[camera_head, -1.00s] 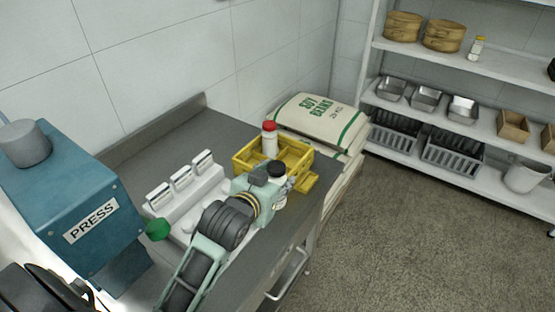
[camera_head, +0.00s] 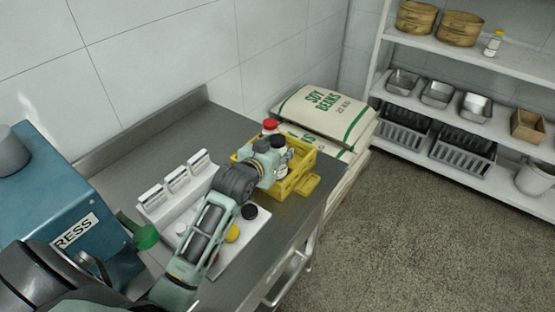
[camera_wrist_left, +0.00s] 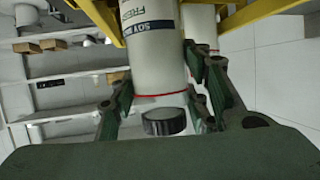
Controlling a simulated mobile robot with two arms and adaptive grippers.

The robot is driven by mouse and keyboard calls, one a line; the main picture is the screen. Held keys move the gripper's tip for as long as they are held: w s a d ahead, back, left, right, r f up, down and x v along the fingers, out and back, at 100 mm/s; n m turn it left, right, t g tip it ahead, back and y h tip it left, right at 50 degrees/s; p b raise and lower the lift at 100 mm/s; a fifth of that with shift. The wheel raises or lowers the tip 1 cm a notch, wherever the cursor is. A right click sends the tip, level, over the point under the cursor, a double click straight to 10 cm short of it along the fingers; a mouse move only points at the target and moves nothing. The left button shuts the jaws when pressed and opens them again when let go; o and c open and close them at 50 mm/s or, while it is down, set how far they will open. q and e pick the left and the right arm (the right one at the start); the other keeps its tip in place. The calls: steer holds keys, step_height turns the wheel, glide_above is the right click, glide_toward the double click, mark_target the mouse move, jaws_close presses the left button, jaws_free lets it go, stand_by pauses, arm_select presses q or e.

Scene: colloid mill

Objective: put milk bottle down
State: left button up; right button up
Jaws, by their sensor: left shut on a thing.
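My left gripper (camera_head: 279,160) is shut on a white milk bottle (camera_wrist_left: 152,55) with a black cap. In the head view the bottle's black cap (camera_head: 278,141) shows beside my gripper, over the yellow crate (camera_head: 304,165); my wrist hides much of the bottle. I cannot tell whether the bottle's base touches the crate floor. A red-capped bottle (camera_head: 270,126) stands in the crate just behind my gripper. In the left wrist view a second white bottle (camera_wrist_left: 201,24) is close beside the held one, and yellow crate bars (camera_wrist_left: 262,12) show near them. My right gripper is not in view.
The crate stands at the far end of the steel table (camera_head: 172,125). A blue press (camera_head: 50,205) is at left. Soy bean sacks (camera_head: 322,112) stand behind the crate; shelves (camera_head: 455,150) are at right.

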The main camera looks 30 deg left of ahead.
arm_select(q)
step_height(320, 180, down, 4)
steer(key=shift+r, duration=0.25)
steer(key=shift+f, duration=0.15)
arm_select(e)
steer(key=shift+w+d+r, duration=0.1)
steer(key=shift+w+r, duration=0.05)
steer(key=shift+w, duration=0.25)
arm_select(q)
steer(key=shift+f, duration=0.15)
steer(key=o, duration=1.4)
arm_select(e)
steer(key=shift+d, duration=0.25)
